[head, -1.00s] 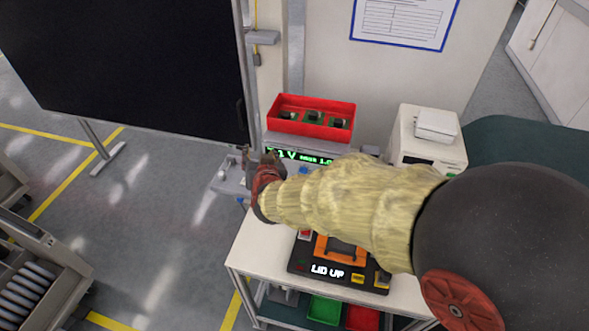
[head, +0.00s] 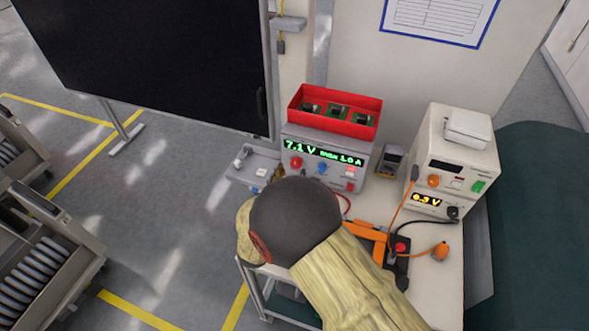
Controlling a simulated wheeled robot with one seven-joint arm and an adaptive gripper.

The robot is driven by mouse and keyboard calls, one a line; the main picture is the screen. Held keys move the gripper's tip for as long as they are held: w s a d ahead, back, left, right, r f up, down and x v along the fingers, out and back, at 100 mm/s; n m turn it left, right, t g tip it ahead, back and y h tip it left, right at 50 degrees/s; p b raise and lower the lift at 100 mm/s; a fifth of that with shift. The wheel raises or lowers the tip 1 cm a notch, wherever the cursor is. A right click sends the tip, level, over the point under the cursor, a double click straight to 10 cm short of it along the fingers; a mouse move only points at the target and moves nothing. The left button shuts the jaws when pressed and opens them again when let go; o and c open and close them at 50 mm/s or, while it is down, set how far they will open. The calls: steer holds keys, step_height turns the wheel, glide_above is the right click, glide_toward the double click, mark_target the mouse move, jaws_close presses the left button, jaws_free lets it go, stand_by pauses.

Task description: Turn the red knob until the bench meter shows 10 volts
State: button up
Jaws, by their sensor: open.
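Nothing covers the red knob. My arm is bent in front of the grey unit.
A red bin (head: 335,121) with several small boards sits on the grey unit. A small dark meter-like device (head: 390,160) stands between the units. Orange and black leads (head: 408,190) run over the table at right. A small grey tray (head: 252,168) juts out at left.

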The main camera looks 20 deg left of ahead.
mark_target(296, 163)
steer(key=shift+w+d, duration=0.1)
steer(key=shift+w, duration=1.45)
steer(key=shift+c, duration=0.7)
steer(key=c, duration=1)
